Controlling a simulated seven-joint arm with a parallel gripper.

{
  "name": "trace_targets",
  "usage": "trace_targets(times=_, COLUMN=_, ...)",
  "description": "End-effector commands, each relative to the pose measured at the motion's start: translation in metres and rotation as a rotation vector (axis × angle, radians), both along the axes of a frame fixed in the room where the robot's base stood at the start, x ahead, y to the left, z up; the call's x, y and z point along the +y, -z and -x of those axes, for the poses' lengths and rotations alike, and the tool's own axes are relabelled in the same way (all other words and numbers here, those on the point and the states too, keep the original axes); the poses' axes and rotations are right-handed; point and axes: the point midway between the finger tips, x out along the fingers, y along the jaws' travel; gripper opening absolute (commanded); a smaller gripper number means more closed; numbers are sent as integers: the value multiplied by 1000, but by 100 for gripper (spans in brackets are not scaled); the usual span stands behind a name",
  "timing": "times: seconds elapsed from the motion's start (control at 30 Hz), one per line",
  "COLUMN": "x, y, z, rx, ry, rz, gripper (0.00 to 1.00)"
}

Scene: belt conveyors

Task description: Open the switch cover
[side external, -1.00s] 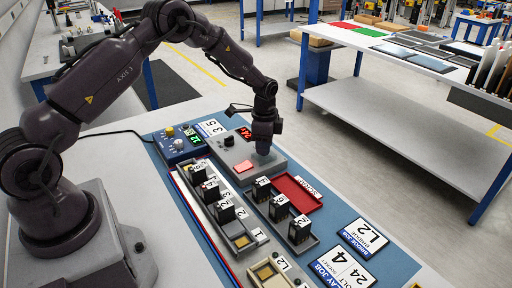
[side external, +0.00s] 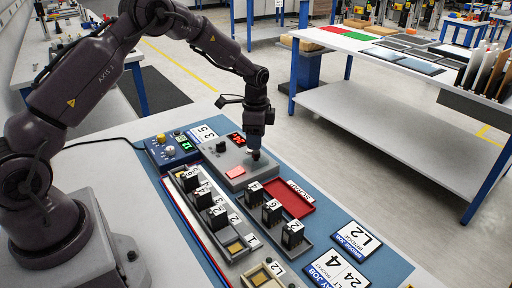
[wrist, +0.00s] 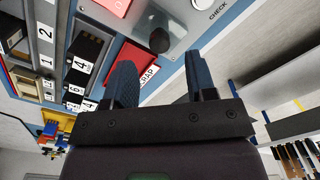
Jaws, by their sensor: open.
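A grey control box (side external: 237,160) stands on the blue mat. On its top are a flat pink-red plate (side external: 235,172), a dark knob (side external: 221,146) and a red lit display (side external: 236,138). I cannot tell for sure which part is the switch cover. My gripper (side external: 255,143) is above the right part of the box. In the wrist view its two blue fingers (wrist: 161,75) are apart with nothing between them. A round black knob (wrist: 160,40) shows just beyond the fingertips, apart from them. The pink-red plate is cut by the wrist view's top edge (wrist: 118,5).
A red scrap tray (side external: 290,199) lies right of the box. Numbered black blocks (side external: 272,212) stand in trays in front. A blue control box (side external: 171,149) with a cable is to the left. Printed cards (side external: 357,238) lie at the front right.

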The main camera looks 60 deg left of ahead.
Motion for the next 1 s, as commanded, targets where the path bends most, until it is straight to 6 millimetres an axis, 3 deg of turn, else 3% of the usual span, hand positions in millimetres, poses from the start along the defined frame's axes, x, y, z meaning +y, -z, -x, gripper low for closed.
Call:
trace_targets(times=0.2, x=0, y=-51, z=-1, rx=-4, ry=0, rz=0, gripper=51)
trace_targets(times=0.4, x=0, y=-78, z=0, rx=-1, ry=0, rz=0, gripper=51)
trace_targets(times=0.87, x=0, y=-87, z=0, rx=0, ry=-3, rz=0, gripper=51)
trace_targets(times=1.0, x=0, y=-86, z=-1, rx=-5, ry=-75, rz=1, gripper=51)
